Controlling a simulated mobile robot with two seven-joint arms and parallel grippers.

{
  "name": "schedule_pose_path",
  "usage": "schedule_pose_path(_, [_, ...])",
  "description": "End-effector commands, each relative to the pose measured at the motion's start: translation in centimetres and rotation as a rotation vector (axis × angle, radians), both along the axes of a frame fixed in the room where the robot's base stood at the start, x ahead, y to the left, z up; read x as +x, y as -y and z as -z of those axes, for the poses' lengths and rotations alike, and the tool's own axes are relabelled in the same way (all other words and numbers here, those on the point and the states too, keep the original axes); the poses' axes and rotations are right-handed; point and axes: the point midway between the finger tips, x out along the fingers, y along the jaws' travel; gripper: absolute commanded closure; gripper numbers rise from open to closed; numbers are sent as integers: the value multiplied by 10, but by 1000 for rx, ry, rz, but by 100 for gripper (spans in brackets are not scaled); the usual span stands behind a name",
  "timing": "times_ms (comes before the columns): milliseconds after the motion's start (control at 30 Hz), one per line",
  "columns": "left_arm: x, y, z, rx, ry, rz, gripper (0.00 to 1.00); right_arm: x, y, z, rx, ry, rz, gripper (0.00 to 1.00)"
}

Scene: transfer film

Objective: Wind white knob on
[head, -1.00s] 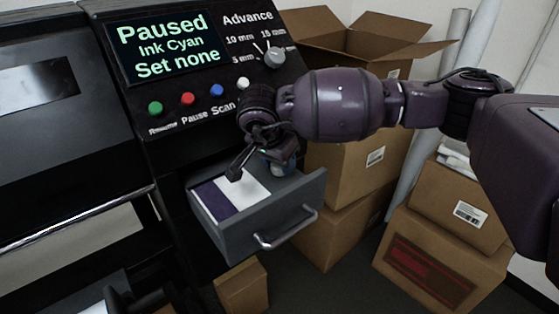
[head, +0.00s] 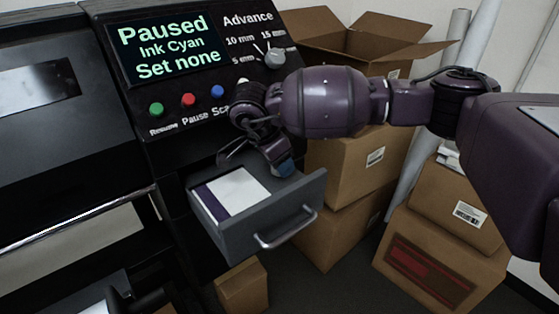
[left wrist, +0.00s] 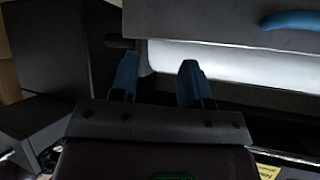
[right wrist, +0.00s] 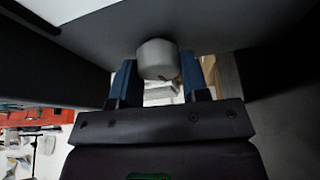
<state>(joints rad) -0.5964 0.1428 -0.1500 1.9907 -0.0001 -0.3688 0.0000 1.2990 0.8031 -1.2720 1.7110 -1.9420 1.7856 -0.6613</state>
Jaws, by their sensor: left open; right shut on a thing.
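The white knob (right wrist: 157,58) shows in the right wrist view as a pale, rounded knob sticking out from a dark grey surface. My right gripper (right wrist: 160,80) is shut on it, with one blue finger on each side. In the head view my right gripper (head: 284,167) is just above the back right of the open drawer, and the knob is hidden there. My left gripper (left wrist: 157,75) is open and empty below a long white roll (left wrist: 225,62). The display (head: 168,46) reads "Paused", "Ink Cyan", "Set none".
The open drawer (head: 262,228) holds a white and purple item. A grey dial (head: 275,58) and green, red and blue buttons sit on the black panel. Cardboard boxes (head: 345,172) are stacked close on the right, with pale tubes (head: 415,140) behind.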

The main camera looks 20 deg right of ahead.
Motion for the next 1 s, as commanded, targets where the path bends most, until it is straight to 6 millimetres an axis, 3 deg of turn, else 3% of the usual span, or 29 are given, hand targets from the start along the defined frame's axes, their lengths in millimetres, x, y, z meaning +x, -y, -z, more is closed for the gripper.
schedule_pose_path(200, [0,0,0,0,0,0,57,0,0,-1,1,1,-2,82])
schedule_pose_path(233, [0,0,0,0,0,0,57,0,0,-1,1,1,-2,54])
schedule_pose_path(367, [-1,0,0,0,-2,0,57,0,0,-1,1,1,-2,34])
schedule_pose_path(733, [-5,-1,3,0,-10,-4,57,0,-2,-5,1,1,-2,33])
schedule_pose_path(1000, [-5,-1,2,0,-9,-2,57,-3,-17,-42,1,4,-4,33])
